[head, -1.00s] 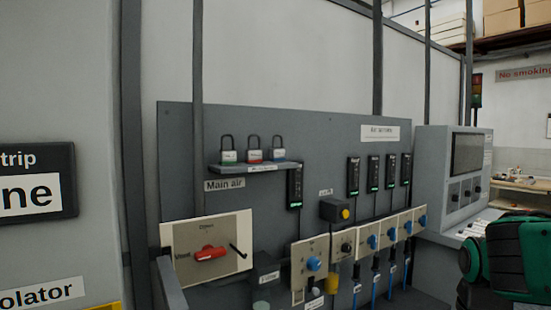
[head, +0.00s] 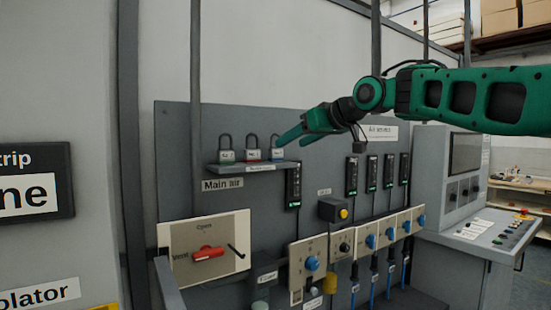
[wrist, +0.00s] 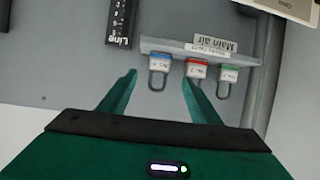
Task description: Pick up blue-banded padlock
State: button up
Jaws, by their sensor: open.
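The blue-banded padlock (head: 276,154) stands upright at the right end of a small grey shelf, its shackle up and partly hidden by my gripper (head: 281,141). In the wrist view this padlock (wrist: 158,64) shows upside down, with a white body and a blue band. My gripper (wrist: 160,78) is open there, one green finger on each side of the padlock's shackle. I cannot tell whether the fingers touch it. The red-banded padlock (wrist: 196,70) is close beside the right fingertip, and the green-banded padlock (wrist: 228,74) is farther right.
The shelf (head: 225,170) is on a grey panel, with a "Main air" label (head: 223,184) below it. A black module (head: 293,186) hangs just right of the shelf. Below are a red handle (head: 208,253) and several blue-knobbed valves. The panel above the padlocks is bare.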

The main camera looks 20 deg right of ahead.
aim_at(277, 150)
jog(key=x, duration=1)
jog(key=shift+d, duration=0.1)
jog(key=shift+r, duration=0.1)
jog(key=shift+c, duration=0.4)
jog(key=c, duration=1.1)
jog(key=shift+c, duration=0.2)
jog(key=shift+r, duration=0.15)
notch_tip(277, 150, up, 18)
